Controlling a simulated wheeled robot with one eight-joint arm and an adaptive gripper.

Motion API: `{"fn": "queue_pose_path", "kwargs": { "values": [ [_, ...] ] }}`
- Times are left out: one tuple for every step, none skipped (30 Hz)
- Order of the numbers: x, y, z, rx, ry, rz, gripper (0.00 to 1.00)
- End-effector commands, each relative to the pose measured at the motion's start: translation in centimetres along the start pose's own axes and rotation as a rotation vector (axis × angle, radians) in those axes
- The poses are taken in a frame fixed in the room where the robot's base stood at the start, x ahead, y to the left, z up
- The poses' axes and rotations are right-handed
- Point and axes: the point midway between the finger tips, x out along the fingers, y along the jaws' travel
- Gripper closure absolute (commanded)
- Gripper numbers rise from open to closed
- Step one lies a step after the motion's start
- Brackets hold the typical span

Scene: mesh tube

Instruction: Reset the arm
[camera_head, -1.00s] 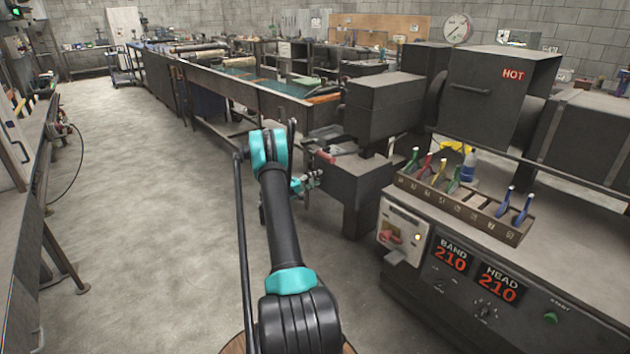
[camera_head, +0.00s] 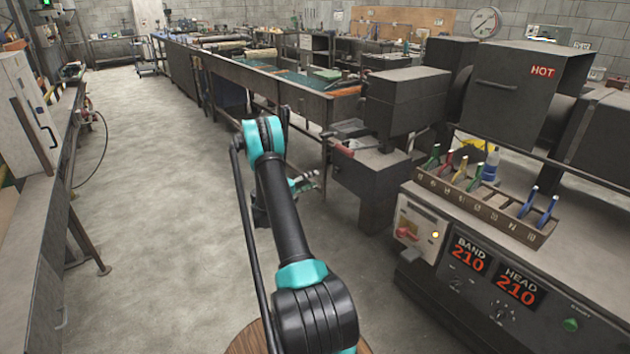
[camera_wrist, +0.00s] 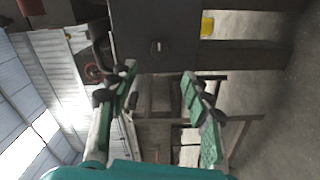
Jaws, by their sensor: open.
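My arm rises from the bottom centre of the head view, dark with teal joints. My gripper shows in the wrist view (camera_wrist: 165,105), with its two green and grey fingers apart and nothing between them. In the head view the gripper is mostly hidden behind the arm, and only a small part shows near the elbow. In the wrist view the picture is turned on its side, with the ceiling at the left and the floor at the right.
A dark machine bench (camera_head: 480,330) with readouts stands close at right, holding a slotted tool rack (camera_head: 475,212) and a blue bottle (camera_head: 491,166). A long workbench (camera_head: 265,90) stands ahead. A bench (camera_head: 40,240) lines the left. The floor (camera_head: 150,190) between is clear.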

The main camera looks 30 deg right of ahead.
Motion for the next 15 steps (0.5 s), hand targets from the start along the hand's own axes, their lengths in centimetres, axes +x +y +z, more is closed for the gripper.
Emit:
{"fn": "queue_pose_path", "kwargs": {
  "values": [
    [0.01, 0.0, 0.01, 0.0, 0.0, 0.0, 0.51],
    [0.01, 0.0, 0.0, 0.0, 0.0, 0.0, 0.51],
    [0.02, 0.0, 0.0, 0.0, 0.0, 0.0, 0.51],
    [0.02, 0.0, 0.0, 0.0, 0.0, 0.0, 0.51],
    [0.02, 0.0, 0.0, 0.0, 0.0, 0.0, 0.51],
    [0.03, 0.0, 0.0, 0.0, 0.0, 0.0, 0.51],
    [0.03, 0.0, 0.0, 0.0, 0.0, 0.0, 0.51],
    [0.03, 0.0, 0.0, 0.0, 0.0, 0.0, 0.51],
    [0.03, 0.0, 0.0, 0.0, 0.0, 0.0, 0.51],
    [0.04, -0.01, 0.0, 0.0, 0.0, 0.0, 0.51],
    [0.04, -0.01, 0.0, 0.0, 0.0, 0.0, 0.51],
    [0.03, 0.02, -0.01, 0.0, 0.0, -0.001, 0.51],
    [0.01, 0.08, -0.02, 0.0, 0.0, -0.002, 0.51],
    [-0.04, 0.2, -0.04, 0.001, 0.0, -0.006, 0.51],
    [-0.15, 0.42, -0.08, 0.002, -0.001, -0.016, 0.51]
  ]
}}
